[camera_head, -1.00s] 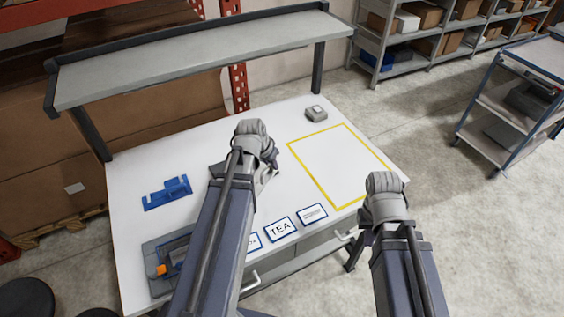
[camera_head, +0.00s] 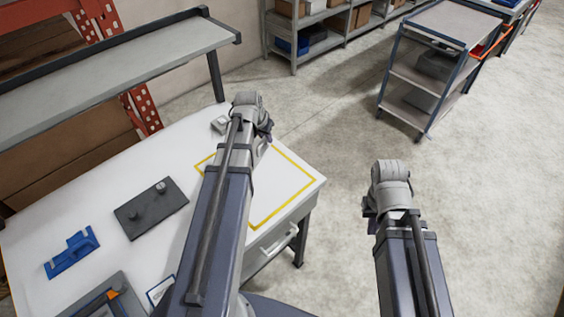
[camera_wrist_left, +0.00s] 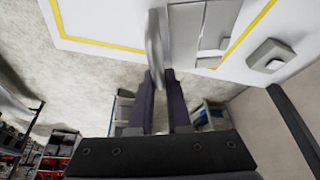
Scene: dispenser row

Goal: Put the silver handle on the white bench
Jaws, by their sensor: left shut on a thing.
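My left gripper (camera_wrist_left: 164,98) is shut on a slim silver piece, which I take to be the silver handle (camera_wrist_left: 154,50). In the head view this gripper (camera_head: 264,130) is at the back part of the yellow outline on the white bench (camera_head: 190,165), and the arm hides what it holds. The held piece shows in front of the bench in the left wrist view; I cannot tell whether it touches the top. A pale grey panelled shape (camera_wrist_left: 203,25) beside it is unclear.
A dark plate with two knobs (camera_head: 150,207), a blue holder (camera_head: 72,252) and a small grey box (camera_head: 219,124) are on the bench. A raised shelf (camera_head: 110,75) spans its back. A cart (camera_head: 425,65) stands at the back right. Open floor lies right of the bench.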

